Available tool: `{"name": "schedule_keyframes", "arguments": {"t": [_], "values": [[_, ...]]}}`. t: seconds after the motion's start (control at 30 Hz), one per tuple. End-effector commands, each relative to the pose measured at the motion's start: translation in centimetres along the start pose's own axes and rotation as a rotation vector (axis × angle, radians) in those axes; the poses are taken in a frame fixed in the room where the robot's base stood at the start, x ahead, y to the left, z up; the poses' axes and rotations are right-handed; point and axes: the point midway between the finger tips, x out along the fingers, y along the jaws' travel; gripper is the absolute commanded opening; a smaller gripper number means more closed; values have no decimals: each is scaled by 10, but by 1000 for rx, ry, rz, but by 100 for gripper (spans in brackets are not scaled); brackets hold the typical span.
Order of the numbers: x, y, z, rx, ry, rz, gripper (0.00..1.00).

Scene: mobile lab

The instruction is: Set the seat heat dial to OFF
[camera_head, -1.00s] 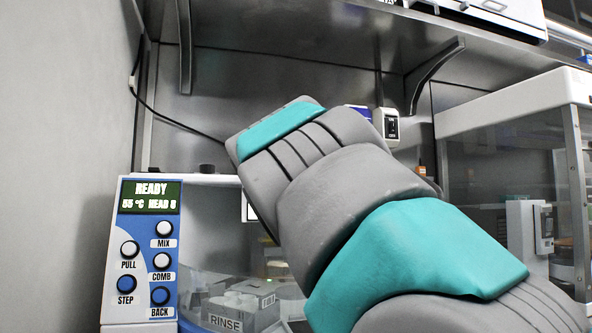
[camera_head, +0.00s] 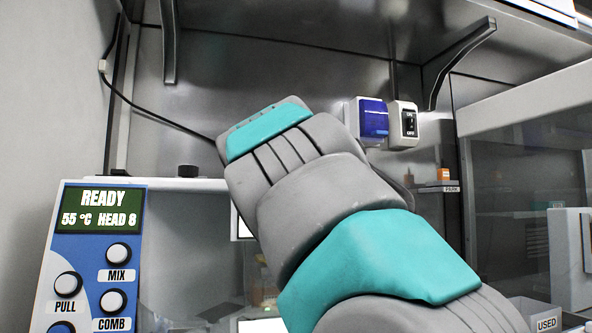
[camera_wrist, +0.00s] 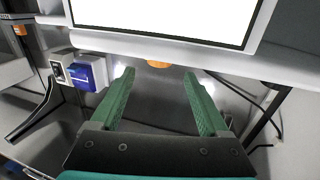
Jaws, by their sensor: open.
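No label reading seat heat is legible, and I cannot tell for certain which part is the dial. An orange rounded part (camera_wrist: 158,64) sits at the edge of a white-framed bright panel in the wrist view, just ahead of the gap between my fingertips. It is not seen in the head view, where my arm covers that area. My gripper (camera_wrist: 159,76) is open and empty, its two green fingers spread on either side of that part, apparently not touching it. A dark knob (camera_head: 188,171) stands on the white machine's top in the head view. No dial setting is readable.
A control panel (camera_head: 95,255) reads READY, 55 °C, HEAD 8. A blue-fronted box (camera_head: 373,118) and a switch box (camera_head: 404,125) are on the back wall. A shelf bracket (camera_head: 458,62) hangs above right. A clear-sided enclosure (camera_head: 515,185) stands right.

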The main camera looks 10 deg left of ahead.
Motion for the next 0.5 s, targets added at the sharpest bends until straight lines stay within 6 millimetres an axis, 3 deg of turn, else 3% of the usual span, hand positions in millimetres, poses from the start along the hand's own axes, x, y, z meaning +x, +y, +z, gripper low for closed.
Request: {"name": "schedule_keyframes", "arguments": {"t": [0.3, 0.5], "values": [[46, 0, 0, -1, -5, 1, 79], [59, 0, 0, 0, -3, 1, 79]]}}
